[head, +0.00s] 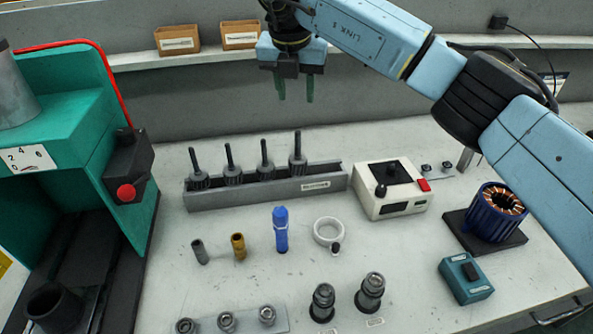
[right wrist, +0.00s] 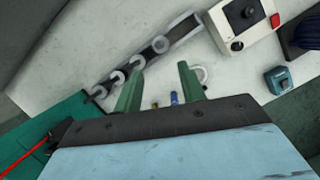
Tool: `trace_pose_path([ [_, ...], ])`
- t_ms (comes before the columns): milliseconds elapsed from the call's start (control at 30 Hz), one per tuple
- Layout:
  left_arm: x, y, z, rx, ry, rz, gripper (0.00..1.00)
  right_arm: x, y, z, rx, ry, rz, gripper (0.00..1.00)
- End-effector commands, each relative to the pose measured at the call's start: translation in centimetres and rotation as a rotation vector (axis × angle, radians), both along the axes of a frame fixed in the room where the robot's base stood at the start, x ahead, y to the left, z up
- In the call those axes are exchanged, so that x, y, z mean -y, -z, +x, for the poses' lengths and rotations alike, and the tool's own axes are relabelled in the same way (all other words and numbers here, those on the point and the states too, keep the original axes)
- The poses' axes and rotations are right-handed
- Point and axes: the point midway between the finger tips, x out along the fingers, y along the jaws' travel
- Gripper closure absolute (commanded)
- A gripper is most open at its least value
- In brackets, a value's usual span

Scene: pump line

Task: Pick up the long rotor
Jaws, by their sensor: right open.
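Several dark rotors with upright shafts stand in a row in a grey rack (head: 265,189) on the bench. The rightmost rotor (head: 298,157) reaches highest in the head view and looks the longest, though the length differences are small. It seems to be the end one of the row in the right wrist view (right wrist: 160,45). My left gripper is not in view.
A white control box (head: 393,190) stands right of the rack and a green press (head: 75,125) at the left. A blue tool (head: 281,230), a white ring (head: 328,232) and small sleeves (head: 238,247) stand in front. A blue motor stator (head: 494,212) is at the right.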

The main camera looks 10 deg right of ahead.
Motion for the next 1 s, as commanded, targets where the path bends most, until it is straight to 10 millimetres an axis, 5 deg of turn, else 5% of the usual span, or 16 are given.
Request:
trace_pose_path([
  [233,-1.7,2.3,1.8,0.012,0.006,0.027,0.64,0.0,3.3,0.0,-0.001,0.0,0.0,0.6],
  [467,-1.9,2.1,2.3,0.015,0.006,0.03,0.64,0.1,4.2,0.2,-0.002,0.0,0.001,0.6],
  [800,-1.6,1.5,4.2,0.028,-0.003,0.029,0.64,0.7,10.0,1.9,-0.004,-0.001,0.001,0.6],
  [1000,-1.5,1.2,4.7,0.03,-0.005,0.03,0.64,0.9,11.3,2.3,-0.001,0.0,0.0,0.6],
])
